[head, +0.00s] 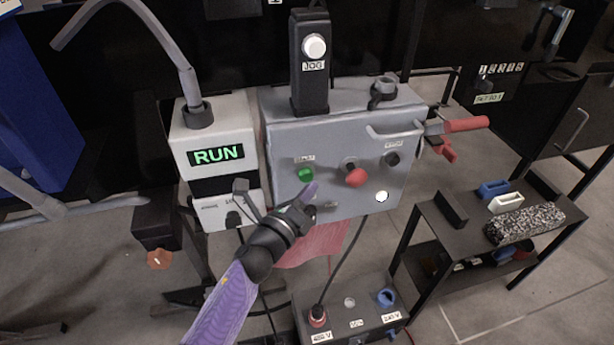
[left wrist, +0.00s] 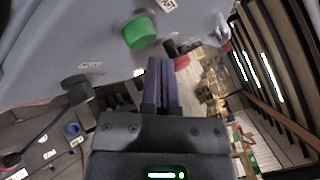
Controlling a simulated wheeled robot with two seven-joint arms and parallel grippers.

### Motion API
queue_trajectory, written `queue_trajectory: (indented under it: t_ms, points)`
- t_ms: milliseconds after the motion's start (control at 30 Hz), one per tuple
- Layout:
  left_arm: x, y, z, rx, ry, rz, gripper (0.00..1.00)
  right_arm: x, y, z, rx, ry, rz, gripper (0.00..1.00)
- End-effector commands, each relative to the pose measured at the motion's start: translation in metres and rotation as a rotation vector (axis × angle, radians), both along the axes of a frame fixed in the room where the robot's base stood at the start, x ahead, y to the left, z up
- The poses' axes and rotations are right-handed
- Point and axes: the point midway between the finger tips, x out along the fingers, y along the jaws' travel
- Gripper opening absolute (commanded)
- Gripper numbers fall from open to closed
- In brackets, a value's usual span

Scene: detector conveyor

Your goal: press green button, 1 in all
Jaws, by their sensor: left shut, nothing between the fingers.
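The green button (head: 306,174) sits on the front of a grey control box, under a small label. It also shows in the left wrist view (left wrist: 138,30), just beyond and slightly left of my fingertips. My left gripper (head: 309,190) is shut and empty, its purple fingers just below the button in the head view. In the left wrist view the closed fingers (left wrist: 161,64) point toward the panel; a gap shows between them and the button, though contact cannot be fully judged. My right gripper is not in view.
A red knob (head: 356,177) is right of the green button, with dark knobs nearby. A display (head: 217,155) on the left reads RUN. A JOG post (head: 311,60) stands on the box. A handle (head: 395,133) and red lever (head: 464,124) project at right.

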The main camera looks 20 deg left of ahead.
Motion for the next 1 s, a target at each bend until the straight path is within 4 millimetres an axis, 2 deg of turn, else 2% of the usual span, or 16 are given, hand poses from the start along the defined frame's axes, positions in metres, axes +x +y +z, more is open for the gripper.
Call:
queue_trajectory:
  t_ms: [500, 1000]
  points:
    - [-0.039, -0.027, 0.000, -0.002, 0.000, -0.001, 0.00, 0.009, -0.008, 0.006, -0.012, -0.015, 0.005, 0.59]
    - [-0.041, -0.028, 0.000, 0.000, 0.000, 0.000, 0.00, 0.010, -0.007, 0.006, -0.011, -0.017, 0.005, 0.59]
